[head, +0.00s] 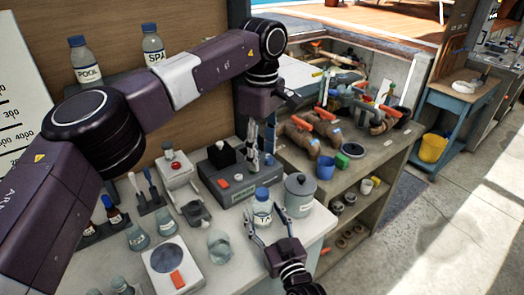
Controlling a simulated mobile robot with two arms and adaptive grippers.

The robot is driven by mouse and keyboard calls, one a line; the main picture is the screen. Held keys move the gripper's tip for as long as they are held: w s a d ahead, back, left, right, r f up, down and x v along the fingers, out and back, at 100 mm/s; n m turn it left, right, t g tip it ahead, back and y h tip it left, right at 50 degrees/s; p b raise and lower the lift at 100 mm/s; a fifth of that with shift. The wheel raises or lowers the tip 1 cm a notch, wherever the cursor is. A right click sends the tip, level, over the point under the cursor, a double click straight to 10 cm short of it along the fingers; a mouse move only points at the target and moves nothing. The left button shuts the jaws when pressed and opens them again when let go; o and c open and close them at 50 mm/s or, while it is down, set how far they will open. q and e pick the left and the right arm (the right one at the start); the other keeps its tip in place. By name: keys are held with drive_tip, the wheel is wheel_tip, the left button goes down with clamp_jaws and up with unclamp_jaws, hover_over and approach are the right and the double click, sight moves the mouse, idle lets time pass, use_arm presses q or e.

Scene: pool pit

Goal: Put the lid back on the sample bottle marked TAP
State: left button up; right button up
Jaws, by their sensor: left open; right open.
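A clear sample bottle (262,211) with a white label stands upright near the front right of the white bench. The label is too small to read for sure. A blue lid (262,193) shows at its top; I cannot tell whether it is seated. My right gripper (268,219) is open just in front of the bottle, its fingers spread towards the bottle's two sides. My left gripper (263,160) points down, open and empty, above and behind the bottle, by the grey instrument. Bottles marked POOL (88,73) and SPA (155,56) stand on the shelf with lids on.
A grey lidded canister (299,194) stands close to the bottle's right. A round glass flask (220,246) and a balance (172,265) are to the left. The grey instrument (232,180) is behind. A blue cup (325,166) is on the neighbouring bench with pipes and valves.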

drive_tip(key=v, duration=1.1)
